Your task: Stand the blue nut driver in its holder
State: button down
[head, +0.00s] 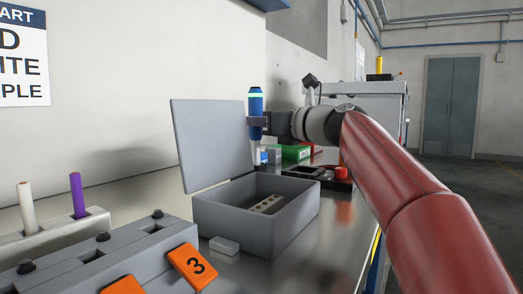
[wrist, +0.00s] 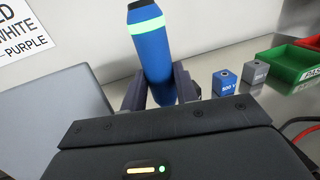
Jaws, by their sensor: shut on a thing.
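The blue nut driver (head: 255,103) has a thick blue handle with a pale green band near its top. It is upright, and a pale lower part shows below my gripper (head: 257,124). In the wrist view the blue handle (wrist: 150,45) stands between the two dark fingers (wrist: 160,90), leaning slightly. A beige strip with several holes (head: 268,204) lies inside the grey box (head: 235,222). I cannot tell whether this strip is the holder. The driver's tip is hidden in the wrist view.
The box's raised lid (head: 212,145) stands at its left. At front left are a rack (head: 70,225) with white and purple sticks and a grey block (head: 120,250) with orange tags. Small blocks and a green bin (head: 297,153) sit behind.

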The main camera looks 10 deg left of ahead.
notch_tip(320, 180, down, 4)
jog(key=shift+f+b, duration=0.1)
jog(key=shift+b, duration=1.1)
jog(key=c, duration=1.1)
grip_release()
jog(key=v, duration=1.2)
jog(key=shift+s, duration=0.1)
